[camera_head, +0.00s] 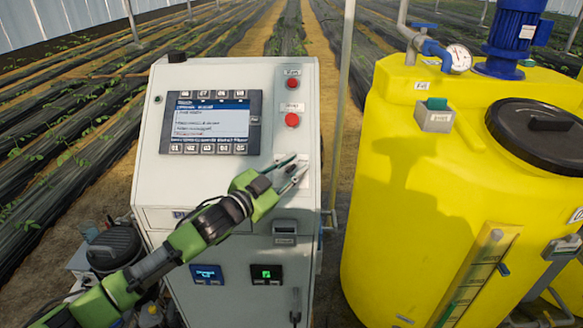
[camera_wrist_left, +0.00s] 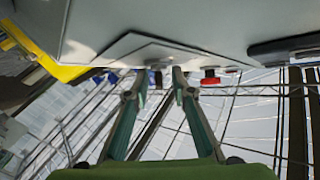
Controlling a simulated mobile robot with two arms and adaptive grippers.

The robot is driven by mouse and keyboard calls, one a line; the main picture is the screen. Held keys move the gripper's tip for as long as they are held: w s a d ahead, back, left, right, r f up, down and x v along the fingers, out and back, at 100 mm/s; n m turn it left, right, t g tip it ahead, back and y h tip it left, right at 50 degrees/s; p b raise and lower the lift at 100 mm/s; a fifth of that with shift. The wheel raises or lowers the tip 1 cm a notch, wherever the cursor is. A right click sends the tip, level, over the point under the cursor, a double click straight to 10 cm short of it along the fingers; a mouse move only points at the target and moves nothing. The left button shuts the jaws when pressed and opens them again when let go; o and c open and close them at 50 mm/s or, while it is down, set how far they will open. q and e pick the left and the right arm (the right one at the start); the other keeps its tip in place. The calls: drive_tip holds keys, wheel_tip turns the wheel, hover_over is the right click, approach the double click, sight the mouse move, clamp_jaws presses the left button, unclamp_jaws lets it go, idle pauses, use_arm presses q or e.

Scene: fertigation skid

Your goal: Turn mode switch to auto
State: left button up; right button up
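The mode switch (camera_head: 291,169) appears as a small dark knob on a pale plate on the upper right of the control cabinet's sloped front, below the red buttons. My left gripper (camera_head: 300,164) reaches it from the lower left, its two fingers apart on either side of the knob. In the left wrist view the gripper (camera_wrist_left: 159,76) is open, with fingertips close under the pale plate (camera_wrist_left: 150,50). A small dark shape shows between the tips; I cannot tell if they touch it. The switch's pointing direction is hidden. My right gripper is out of view.
The grey cabinet (camera_head: 230,75) carries a display screen (camera_head: 212,122) and two red buttons; the larger one (camera_head: 292,120) sits just above the switch. A yellow tank (camera_head: 400,170) with a blue motor (camera_head: 515,35) stands to the right. A post rises between them.

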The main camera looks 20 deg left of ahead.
use_arm(q)
drive_tip(key=v, duration=1.2)
idle(0.3)
